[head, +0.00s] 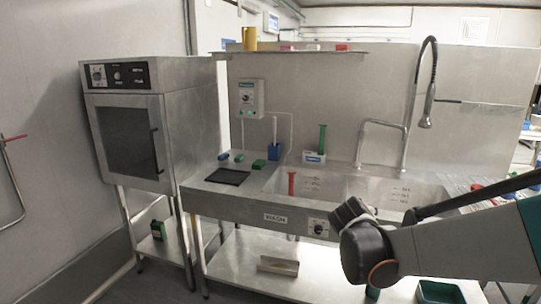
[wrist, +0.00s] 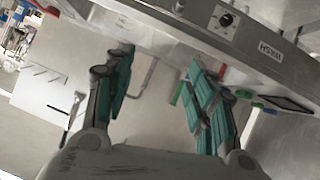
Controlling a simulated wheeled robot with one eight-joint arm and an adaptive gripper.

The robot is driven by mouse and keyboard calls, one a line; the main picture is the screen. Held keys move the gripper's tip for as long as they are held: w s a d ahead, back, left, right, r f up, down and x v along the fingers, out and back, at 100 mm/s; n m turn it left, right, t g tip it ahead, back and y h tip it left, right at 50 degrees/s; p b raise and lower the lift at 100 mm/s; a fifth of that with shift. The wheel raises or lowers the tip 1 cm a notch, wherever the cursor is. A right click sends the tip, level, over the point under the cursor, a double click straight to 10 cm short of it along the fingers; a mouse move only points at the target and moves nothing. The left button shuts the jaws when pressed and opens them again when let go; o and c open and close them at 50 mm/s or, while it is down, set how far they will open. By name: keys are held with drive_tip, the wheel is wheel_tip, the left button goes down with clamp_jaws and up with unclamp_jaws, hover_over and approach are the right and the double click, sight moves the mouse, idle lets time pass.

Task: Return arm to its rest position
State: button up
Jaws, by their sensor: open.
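My gripper (wrist: 160,92) is open, with its two green-padded fingers spread wide and nothing between them in the wrist view. That view looks past the fingers toward the front of the steel sink counter, which appears upside down. In the head view my arm (head: 455,248) reaches in from the right edge, in front of the sink counter (head: 240,204). Its dark wrist end is near the middle right, and the fingers cannot be made out clearly there.
A steel oven (head: 125,140) stands left of the counter. The counter holds a black tray (head: 227,177), a blue holder (head: 274,151), a red-handled tool (head: 291,183) and a tall faucet (head: 408,105).

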drive_tip(key=s+a+n+g+y, duration=0.1)
drive_tip(key=s+a+y, duration=0.1)
drive_tip(key=s, duration=1.4)
drive_tip(key=s+a+f+n+g+y, duration=0.1)
drive_tip(key=s+a+g+y, duration=0.1)
drive_tip(key=s, duration=1.3)
drive_tip(key=shift+s+a+f+g+y, duration=0.2)
drive_tip(key=shift+s+a+g+y, duration=0.15)
drive_tip(key=shift+a+y, duration=0.3)
